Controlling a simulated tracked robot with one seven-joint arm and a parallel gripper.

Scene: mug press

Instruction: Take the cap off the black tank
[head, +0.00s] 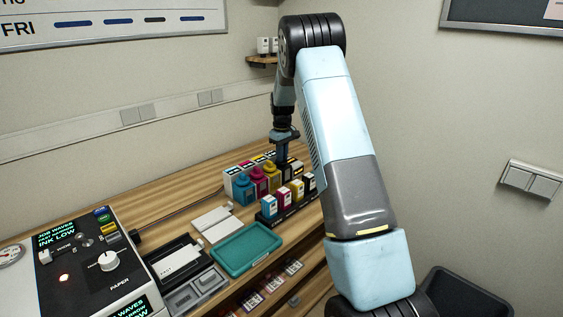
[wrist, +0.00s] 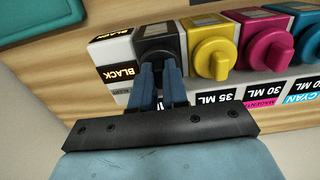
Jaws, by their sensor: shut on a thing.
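The black tank (wrist: 158,40) stands at the left end of the row of tanks in the wrist view. My gripper (wrist: 157,72) is over its front, with its two blue fingers close together, shut on the tank's cap. The cap itself is mostly hidden by the fingers, and I cannot tell whether it has turned. In the head view my gripper (head: 283,158) reaches down at the back right of the tank row; the black tank is largely hidden there.
The yellow tank (wrist: 209,48), magenta tank (wrist: 268,40) and cyan tank (wrist: 308,35) stand close beside it, each capped. Small cartridges (head: 283,199) stand in front. A teal tray (head: 248,247) and a control panel (head: 95,262) lie further left.

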